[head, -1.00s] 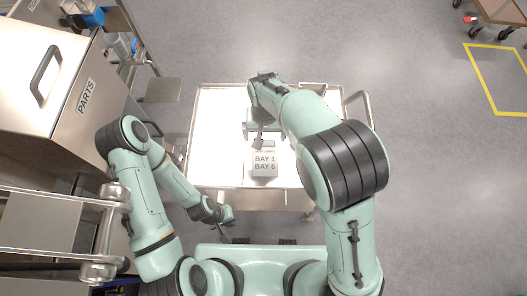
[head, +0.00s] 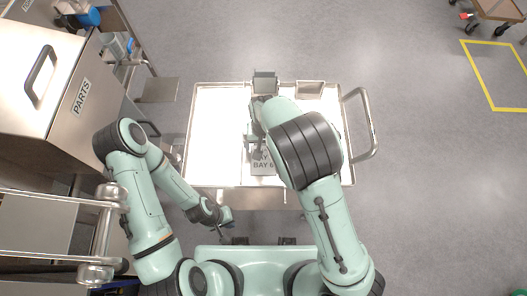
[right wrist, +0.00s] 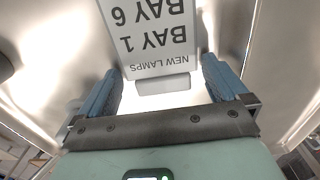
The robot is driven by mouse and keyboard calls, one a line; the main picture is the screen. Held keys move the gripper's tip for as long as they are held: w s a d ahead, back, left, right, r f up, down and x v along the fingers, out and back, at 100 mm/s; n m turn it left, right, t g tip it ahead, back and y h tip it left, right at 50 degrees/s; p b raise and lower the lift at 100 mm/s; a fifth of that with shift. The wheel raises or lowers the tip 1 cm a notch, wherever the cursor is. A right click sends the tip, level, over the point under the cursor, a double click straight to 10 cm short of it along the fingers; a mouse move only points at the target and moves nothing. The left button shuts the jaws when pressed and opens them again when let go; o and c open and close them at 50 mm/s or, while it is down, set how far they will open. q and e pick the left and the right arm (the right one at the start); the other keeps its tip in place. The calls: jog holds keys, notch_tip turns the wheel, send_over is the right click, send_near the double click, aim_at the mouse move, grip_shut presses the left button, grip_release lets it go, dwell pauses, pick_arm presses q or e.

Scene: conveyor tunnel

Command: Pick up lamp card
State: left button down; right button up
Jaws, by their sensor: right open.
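The lamp card is a pale grey card with dark print, reading "NEW LAMPS BAY 1 BAY 6" upside down in the right wrist view (right wrist: 155,38). In the head view the card (head: 263,167) lies over the bright cart top, partly covered by my right arm. My right gripper (right wrist: 163,84) is open, its two blue-padded fingers apart on either side of the card's near edge. A small pale tab or block (right wrist: 163,87) shows between the fingers at that edge. I cannot tell whether the fingers touch anything. My left gripper (head: 225,223) hangs low, left of the cart's front edge; its jaws are unclear.
The cart top (head: 215,130) has a raised metal rim and a handle (head: 371,125) on its right. A steel cabinet marked "PARTS" (head: 82,97) stands at left. Open floor lies to the right.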

aim_at(263, 147)
jog(key=c, duration=0.8)
jog(key=shift+o, duration=0.2)
pick_arm(q)
jog(key=w+r+p, duration=0.2)
jog(key=shift+w+r, duration=0.25)
jog(key=shift+r, duration=0.1)
pick_arm(e)
notch_tip(263, 147, up, 20)
jog(key=o, duration=0.3)
jog(key=c, duration=0.8)
